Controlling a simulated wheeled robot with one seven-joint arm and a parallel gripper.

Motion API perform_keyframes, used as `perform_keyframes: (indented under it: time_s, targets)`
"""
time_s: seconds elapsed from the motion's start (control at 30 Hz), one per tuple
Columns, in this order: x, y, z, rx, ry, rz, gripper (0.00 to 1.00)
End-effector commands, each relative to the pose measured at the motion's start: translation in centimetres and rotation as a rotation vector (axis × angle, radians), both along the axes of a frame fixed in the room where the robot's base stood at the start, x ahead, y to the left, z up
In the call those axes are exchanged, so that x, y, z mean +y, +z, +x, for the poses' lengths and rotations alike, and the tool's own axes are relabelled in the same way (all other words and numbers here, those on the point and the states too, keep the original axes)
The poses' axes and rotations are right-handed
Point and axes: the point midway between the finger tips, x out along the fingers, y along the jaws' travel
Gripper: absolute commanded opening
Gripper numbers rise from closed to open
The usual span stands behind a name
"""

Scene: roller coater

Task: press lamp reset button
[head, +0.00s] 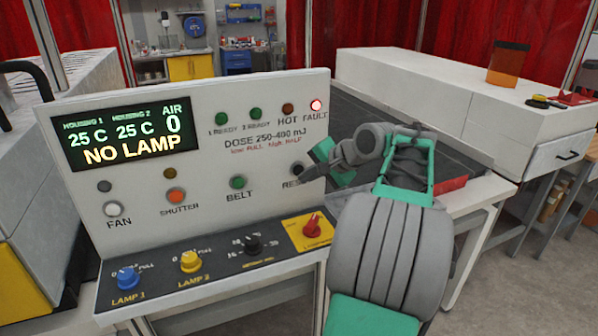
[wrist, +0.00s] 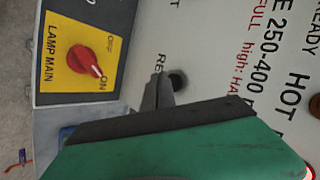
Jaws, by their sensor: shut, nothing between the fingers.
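The control panel (head: 215,160) stands upright, its screen (head: 125,132) reading "NO LAMP". The dark reset button (head: 297,169) is at the panel's lower right, its label partly hidden by my gripper. In the wrist view the reset button (wrist: 178,80) shows just beside my fingertips. My gripper (head: 307,175) is shut and empty, its tips at the panel's right side close to the button. It also shows in the wrist view (wrist: 163,82). I cannot tell whether the tips touch the button. The red fault lamp (head: 316,105) is lit.
The red lamp main switch (head: 312,226) sits on a yellow plate below; in the wrist view it points towards ON. The green belt button (head: 238,183) is left of reset. Knobs, including blue lamp 1 (head: 128,278), line the sloped ledge. A conveyor (head: 380,115) lies behind my arm.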

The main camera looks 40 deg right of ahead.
Motion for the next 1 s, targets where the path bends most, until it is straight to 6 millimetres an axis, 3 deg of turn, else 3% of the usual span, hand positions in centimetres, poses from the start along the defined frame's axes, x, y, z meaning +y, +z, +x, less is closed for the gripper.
perform_keyframes:
  time_s: [1.0]
  targets:
    - [-0.22,0.03,0.83,0.0,-0.001,-0.001,0.0]
